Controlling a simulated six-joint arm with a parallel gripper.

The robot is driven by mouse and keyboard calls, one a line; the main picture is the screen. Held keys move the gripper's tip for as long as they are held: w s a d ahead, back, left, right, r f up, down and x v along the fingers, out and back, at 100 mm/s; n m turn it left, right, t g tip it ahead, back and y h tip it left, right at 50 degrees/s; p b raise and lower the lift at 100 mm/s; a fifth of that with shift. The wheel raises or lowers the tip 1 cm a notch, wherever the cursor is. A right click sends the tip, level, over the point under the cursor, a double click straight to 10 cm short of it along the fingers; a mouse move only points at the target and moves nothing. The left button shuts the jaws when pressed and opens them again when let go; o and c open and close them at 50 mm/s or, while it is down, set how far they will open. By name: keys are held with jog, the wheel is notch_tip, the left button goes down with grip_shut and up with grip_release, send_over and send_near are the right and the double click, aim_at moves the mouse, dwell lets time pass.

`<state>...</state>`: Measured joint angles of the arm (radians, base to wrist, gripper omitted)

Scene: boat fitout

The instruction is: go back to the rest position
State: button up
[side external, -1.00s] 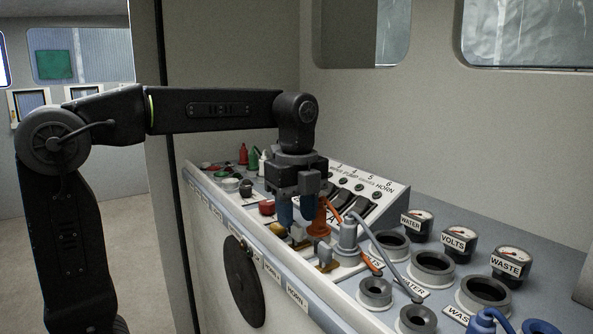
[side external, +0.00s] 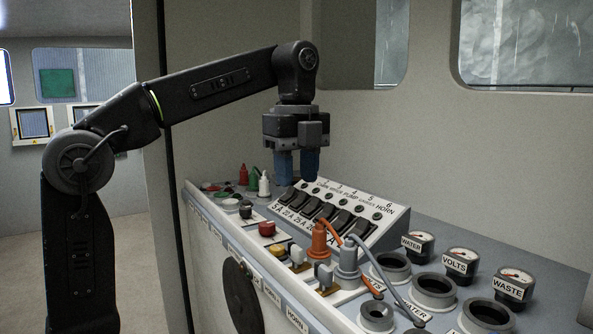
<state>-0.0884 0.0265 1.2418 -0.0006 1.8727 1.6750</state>
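My gripper (side external: 297,178) hangs in the air above the console, fingers pointing down. Its two blue fingers have a narrow gap between them, and nothing shows in the gap. The slanted switch panel (side external: 385,226) with several dark rocker switches lies below it. An orange plug (side external: 319,240) and a grey plug (side external: 347,262) stand upright on the console in front of the panel, clear of my gripper.
Round gauges (side external: 461,262) and dark ring sockets (side external: 433,289) fill the console's right side. Small bottles (side external: 264,184) stand at its far left end. A red button (side external: 267,229) is near the front edge. The air above the console is open, with a wall behind.

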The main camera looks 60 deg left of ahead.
jog(key=s+d+f+n+t, duration=0.1)
jog(key=s+f+n+t, duration=0.1)
jog(key=s+f+n, duration=0.4)
jog(key=s+d+f+n+t, duration=0.2)
jog(key=s+f+n, duration=0.5)
jog(key=f+n, duration=0.5)
jog(key=shift+s+f+t, duration=0.2)
jog(key=shift+f+t, duration=0.6)
jog(key=shift+f, duration=0.05)
jog(key=shift+o, duration=0.4)
